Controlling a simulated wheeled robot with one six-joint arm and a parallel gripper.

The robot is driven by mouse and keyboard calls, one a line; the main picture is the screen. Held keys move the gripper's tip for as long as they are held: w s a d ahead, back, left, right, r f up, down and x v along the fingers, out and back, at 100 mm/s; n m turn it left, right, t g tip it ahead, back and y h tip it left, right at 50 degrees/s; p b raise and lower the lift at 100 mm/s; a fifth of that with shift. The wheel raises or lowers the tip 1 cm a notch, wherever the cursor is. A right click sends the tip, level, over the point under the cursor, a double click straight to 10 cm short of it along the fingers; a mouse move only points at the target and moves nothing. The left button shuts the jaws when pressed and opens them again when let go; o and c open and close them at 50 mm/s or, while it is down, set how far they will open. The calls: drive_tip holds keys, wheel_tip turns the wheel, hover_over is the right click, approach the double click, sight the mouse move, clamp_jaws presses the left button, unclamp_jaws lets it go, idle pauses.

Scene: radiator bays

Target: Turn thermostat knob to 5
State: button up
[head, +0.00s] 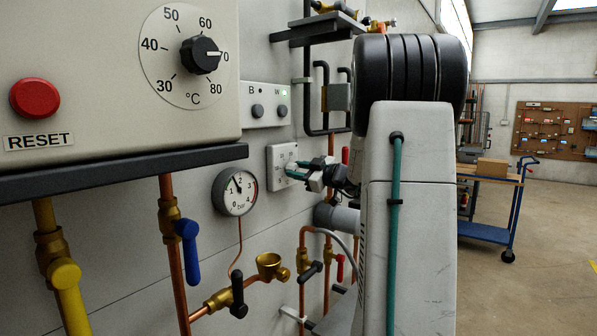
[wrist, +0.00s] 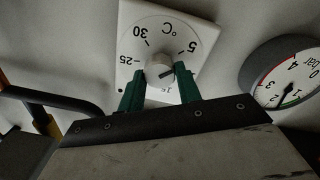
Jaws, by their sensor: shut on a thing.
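The thermostat is a pale square plate (wrist: 128,20) with a printed °C dial; 5 is at the right, 30 at the upper left and 25 at the left. Its round white knob (wrist: 160,64) is at the dial's middle, with a dark mark toward the lower right. My gripper (wrist: 160,72) is shut on the knob, one green finger on each side. The fingers hide the dial's lower part. In the head view the thermostat plate (head: 276,158) is on the wall, with my gripper (head: 292,169) at its face, mostly hiding the knob.
A pressure gauge (head: 235,192) is left of the thermostat, close to my gripper in the wrist view (wrist: 290,80). A boiler panel with a black dial knob (head: 200,55) and red reset button (head: 35,98) is upper left. Copper pipes with valves (head: 238,295) run below.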

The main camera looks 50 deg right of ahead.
drive_tip(key=shift+f, duration=0.1)
drive_tip(key=o, duration=1)
drive_tip(key=shift+s, duration=0.1)
drive_tip(key=s, duration=0.7)
drive_tip(key=shift+s+d, duration=0.25)
drive_tip(key=shift+s, duration=0.1)
